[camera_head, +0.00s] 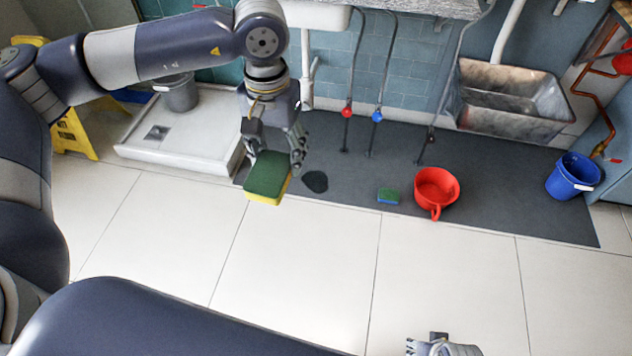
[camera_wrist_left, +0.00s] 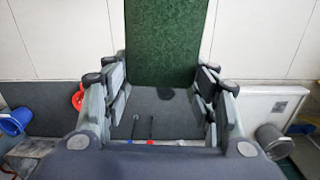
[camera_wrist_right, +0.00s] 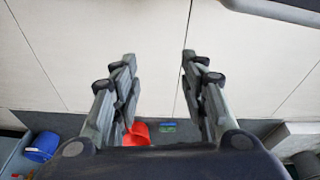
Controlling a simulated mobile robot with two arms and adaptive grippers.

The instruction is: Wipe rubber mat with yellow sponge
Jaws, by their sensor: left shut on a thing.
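The yellow sponge (camera_head: 267,178) has a green scouring top and a yellow underside. My left gripper (camera_head: 275,150) is shut on it and holds it above the floor near the mat's left end. In the left wrist view the green face of the sponge (camera_wrist_left: 166,40) fills the space between the fingers (camera_wrist_left: 163,85). The dark grey rubber mat (camera_head: 500,195) lies along the tiled wall, with a dark wet-looking spot (camera_head: 315,181) on it just right of the held sponge. My right gripper (camera_wrist_right: 160,70) is open and empty; it shows at the bottom edge of the head view (camera_head: 440,347).
On the mat stand a red pot (camera_head: 437,187), a small green and blue sponge (camera_head: 388,196) and a blue bucket (camera_head: 573,177). A white shower tray (camera_head: 190,135) with a grey bucket (camera_head: 178,93) is left. A metal sink (camera_head: 512,100) hangs above. The tiled floor in front is clear.

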